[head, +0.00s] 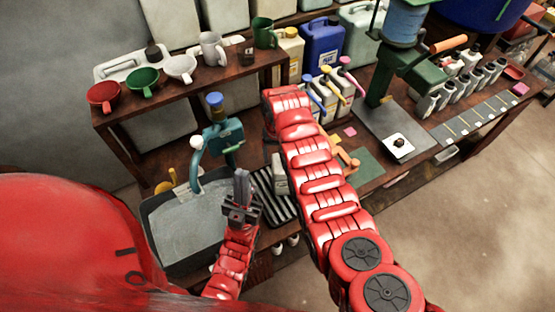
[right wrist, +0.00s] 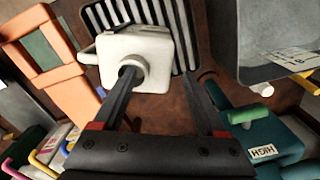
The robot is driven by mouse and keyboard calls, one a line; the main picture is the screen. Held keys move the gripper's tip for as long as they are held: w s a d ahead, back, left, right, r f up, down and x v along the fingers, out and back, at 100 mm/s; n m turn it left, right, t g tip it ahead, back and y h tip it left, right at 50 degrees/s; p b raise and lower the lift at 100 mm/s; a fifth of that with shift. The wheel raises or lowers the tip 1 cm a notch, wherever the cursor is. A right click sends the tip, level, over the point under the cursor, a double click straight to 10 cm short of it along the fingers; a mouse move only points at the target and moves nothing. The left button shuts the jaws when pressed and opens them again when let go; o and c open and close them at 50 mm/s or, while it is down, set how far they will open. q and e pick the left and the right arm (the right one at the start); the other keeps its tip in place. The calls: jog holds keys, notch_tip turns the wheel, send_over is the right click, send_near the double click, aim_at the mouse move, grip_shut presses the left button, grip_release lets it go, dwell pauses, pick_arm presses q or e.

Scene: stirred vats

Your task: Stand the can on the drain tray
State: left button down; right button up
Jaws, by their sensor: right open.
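The can (right wrist: 155,50) is pale and boxy, with a round neck facing up in the right wrist view. It looks upright and overlaps the dark-and-white striped drain tray (right wrist: 190,25); I cannot tell whether its base rests fully on it. In the head view the can (head: 280,172) shows partly behind my right arm, at the far end of the tray (head: 270,190). My right gripper (right wrist: 165,82) is open above the can, its left finger overlapping the neck in the picture. It is hidden in the head view. My left gripper (head: 241,190) is over the basin's right edge.
A grey basin (head: 185,225) lies left of the tray, with a teal tap (head: 220,138) behind it. Mugs and funnels line the shelf above. Colour-capped jugs (head: 325,92) stand behind my right arm. An orange object (right wrist: 45,60) lies beside the can.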

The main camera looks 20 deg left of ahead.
notch_tip(320, 180, up, 10)
jog(key=shift+f, duration=0.25)
